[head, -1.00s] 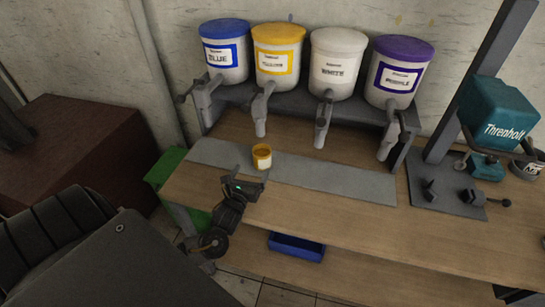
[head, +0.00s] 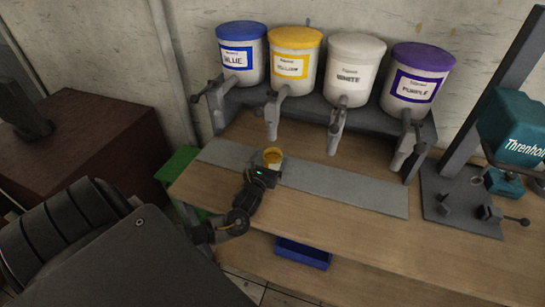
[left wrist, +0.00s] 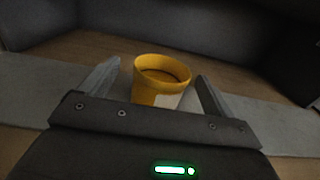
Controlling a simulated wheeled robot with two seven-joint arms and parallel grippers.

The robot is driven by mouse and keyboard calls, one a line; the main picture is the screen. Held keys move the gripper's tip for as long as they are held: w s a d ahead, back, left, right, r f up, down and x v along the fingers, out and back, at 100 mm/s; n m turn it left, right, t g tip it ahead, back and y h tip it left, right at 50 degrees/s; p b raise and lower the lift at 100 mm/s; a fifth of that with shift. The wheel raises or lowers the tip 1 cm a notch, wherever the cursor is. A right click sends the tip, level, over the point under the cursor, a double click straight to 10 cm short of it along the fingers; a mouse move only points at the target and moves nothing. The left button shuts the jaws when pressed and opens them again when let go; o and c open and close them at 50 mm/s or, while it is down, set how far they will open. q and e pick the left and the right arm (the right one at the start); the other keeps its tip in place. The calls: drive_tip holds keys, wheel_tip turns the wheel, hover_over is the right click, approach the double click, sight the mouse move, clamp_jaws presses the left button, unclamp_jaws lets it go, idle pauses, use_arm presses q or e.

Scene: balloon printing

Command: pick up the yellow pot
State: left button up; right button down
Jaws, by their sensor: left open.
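The small yellow pot (head: 272,156) stands upright on the grey strip (head: 345,188) of the workbench, below the paint dispensers. In the left wrist view the yellow pot (left wrist: 162,80) has a pale label patch and an open top. My left gripper (head: 269,167) is at the near side of the pot, and its body hides the pot's lower part in the head view. In the left wrist view the fingers of my left gripper (left wrist: 152,88) are open, one on each side of the pot, with gaps visible. My right gripper is not in view.
Blue (head: 241,55), yellow (head: 293,62), white (head: 354,70) and purple (head: 416,80) paint buckets stand on a raised rack with taps hanging below. A teal machine (head: 512,130) stands at the right. A blue bin (head: 302,253) sits below the bench's front edge.

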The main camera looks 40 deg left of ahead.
sight(276, 149)
use_arm(q)
drive_tip(key=p+x, duration=0.1)
drive_tip(key=x, duration=0.3)
drive_tip(key=shift+w+r, duration=0.1)
drive_tip(key=shift+w, duration=0.3)
drive_tip(key=shift+s, duration=0.1)
drive_tip(key=c, duration=1.2)
drive_tip(key=shift+c, duration=0.5)
drive_tip(key=shift+r, duration=0.15)
